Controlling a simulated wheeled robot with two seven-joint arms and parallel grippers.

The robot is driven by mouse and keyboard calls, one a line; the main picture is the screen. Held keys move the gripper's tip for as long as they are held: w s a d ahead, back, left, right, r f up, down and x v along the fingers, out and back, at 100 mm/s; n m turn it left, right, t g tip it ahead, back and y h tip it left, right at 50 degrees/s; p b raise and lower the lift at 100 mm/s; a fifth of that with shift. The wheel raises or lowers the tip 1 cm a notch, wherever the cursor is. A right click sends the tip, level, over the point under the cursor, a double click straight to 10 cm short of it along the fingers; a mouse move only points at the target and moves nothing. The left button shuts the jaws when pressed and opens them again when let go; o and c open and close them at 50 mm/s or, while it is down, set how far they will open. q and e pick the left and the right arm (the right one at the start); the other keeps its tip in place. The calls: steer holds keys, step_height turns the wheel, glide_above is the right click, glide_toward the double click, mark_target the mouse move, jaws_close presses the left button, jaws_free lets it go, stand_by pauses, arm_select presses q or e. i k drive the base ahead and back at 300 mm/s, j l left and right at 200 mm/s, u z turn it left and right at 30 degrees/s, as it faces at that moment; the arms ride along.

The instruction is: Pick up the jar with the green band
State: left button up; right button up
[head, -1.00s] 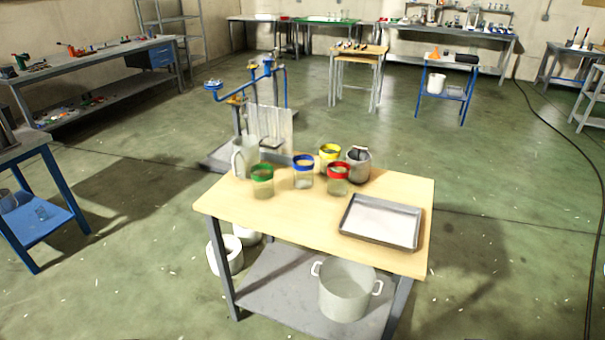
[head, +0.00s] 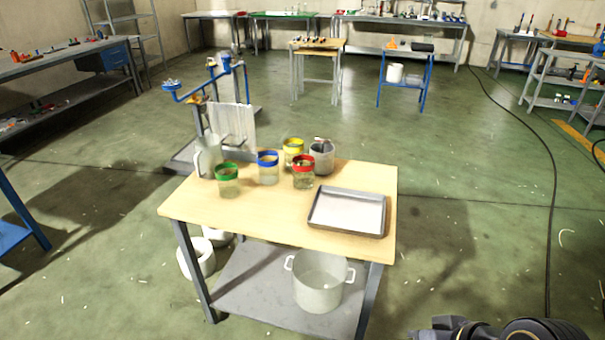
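The jar with the green band (head: 228,181) stands upright on the wooden table top (head: 250,220), near its left side. It is a clear glass jar. A jar with a blue band (head: 268,169) stands just right of it, then a jar with a red band (head: 303,173). A jar with a yellow band (head: 293,150) stands behind these. A dark part of my own arm shows at the bottom right edge, well away from the jars. Neither gripper's fingers can be seen.
A metal tray (head: 347,212) lies on the table's right part. A grey metal pot (head: 321,158) and a pale pitcher (head: 208,154) stand among the jars. A large white pot (head: 319,282) sits on the lower shelf. The floor right of the table is clear, apart from a cable.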

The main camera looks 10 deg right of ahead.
mark_target(228, 181)
steer(key=i+j+z, duration=0.1)
steer(key=i+j, duration=0.3)
steer(key=j, duration=0.2)
steer(key=i+j+z, duration=0.15)
steer(key=i+j, duration=0.25)
steer(key=j, duration=0.2)
steer(key=i+j+z, duration=0.15)
steer(key=j, duration=0.2)
steer(key=i+j+z, duration=0.1)
steer(key=j, duration=0.2)
steer(key=i+j, duration=0.2)
steer(key=j, duration=0.15)
steer(key=i+j+z, duration=0.15)
steer(key=j, duration=0.25)
